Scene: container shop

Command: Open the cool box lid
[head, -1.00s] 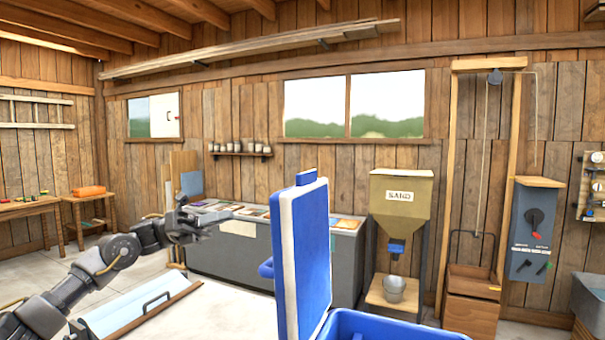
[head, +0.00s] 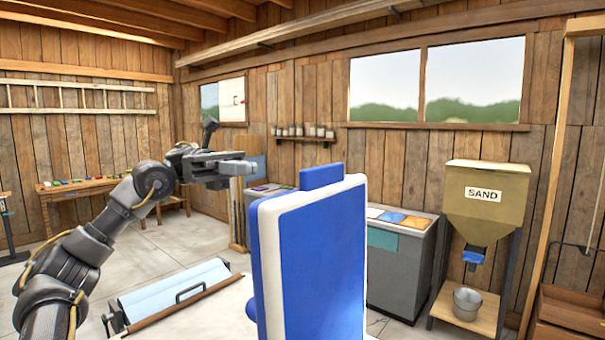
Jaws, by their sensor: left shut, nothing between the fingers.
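The cool box lid (head: 325,262) stands upright in the middle of the head view, blue on its face with a white edge. A blue tab sticks up from its top edge. The body of the cool box is below the picture and hidden. My left gripper (head: 240,168) is shut and empty. It is up and to the left of the lid, pointing right, and appears apart from it. My right gripper is not in view.
Behind the lid is a grey counter (head: 395,275). A sand hopper (head: 485,205) with a metal bucket (head: 467,302) stands at the right. The floor at the left is clear.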

